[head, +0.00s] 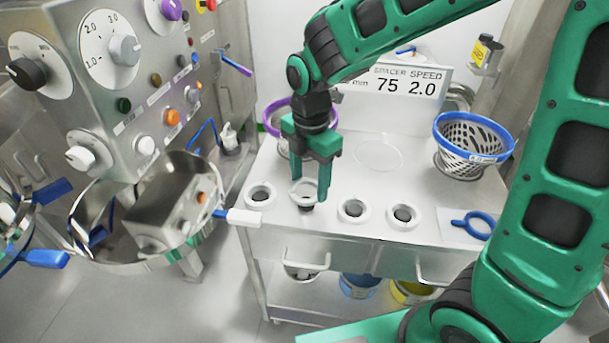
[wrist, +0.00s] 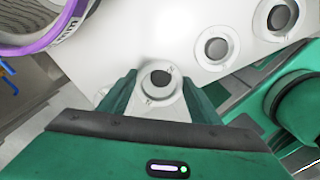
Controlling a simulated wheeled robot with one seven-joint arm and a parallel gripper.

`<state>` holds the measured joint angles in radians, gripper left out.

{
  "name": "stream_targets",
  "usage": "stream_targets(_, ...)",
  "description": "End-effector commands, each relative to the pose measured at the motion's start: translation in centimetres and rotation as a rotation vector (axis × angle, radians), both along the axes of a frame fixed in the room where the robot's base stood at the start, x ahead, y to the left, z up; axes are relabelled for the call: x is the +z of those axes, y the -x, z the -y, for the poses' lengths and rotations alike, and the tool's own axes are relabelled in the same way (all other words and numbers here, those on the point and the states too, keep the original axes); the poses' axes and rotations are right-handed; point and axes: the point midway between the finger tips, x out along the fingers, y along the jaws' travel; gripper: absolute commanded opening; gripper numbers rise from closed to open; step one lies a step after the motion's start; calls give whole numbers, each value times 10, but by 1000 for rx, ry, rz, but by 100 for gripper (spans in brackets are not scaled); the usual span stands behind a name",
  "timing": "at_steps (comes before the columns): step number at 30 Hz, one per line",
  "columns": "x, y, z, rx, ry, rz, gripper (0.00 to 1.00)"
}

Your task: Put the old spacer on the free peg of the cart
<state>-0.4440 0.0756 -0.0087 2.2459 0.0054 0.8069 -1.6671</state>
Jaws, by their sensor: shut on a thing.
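My gripper (head: 306,185) is over the front of the white cart (head: 340,165), its fingers on either side of a pale ring, the spacer (head: 296,186). In the wrist view, my gripper (wrist: 160,95) is shut on the spacer (wrist: 160,98), and a dark round shape shows within its hole. In the head view, a dark peg (head: 306,206) shows just below the spacer; I cannot tell whether the ring is around its top or just above it. The other pegs in the row, at left (head: 261,194) and right (head: 353,209) (head: 403,214), have white rings around them.
A purple-rimmed basket (head: 272,128) stands behind my gripper, and a blue-rimmed basket (head: 472,150) at the back right. A blue ring tool (head: 473,222) lies at the cart's right. A steel machine with knobs (head: 135,85) and a bowl stands at left. The cart's middle is clear.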

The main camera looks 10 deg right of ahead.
Motion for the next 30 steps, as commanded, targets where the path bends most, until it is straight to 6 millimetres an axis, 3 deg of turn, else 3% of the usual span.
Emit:
stream_targets(15, -32, 0, 0, -1, 2, -3, 33)
stream_targets(30, -36, 0, 0, -1, 1, -1, 33)
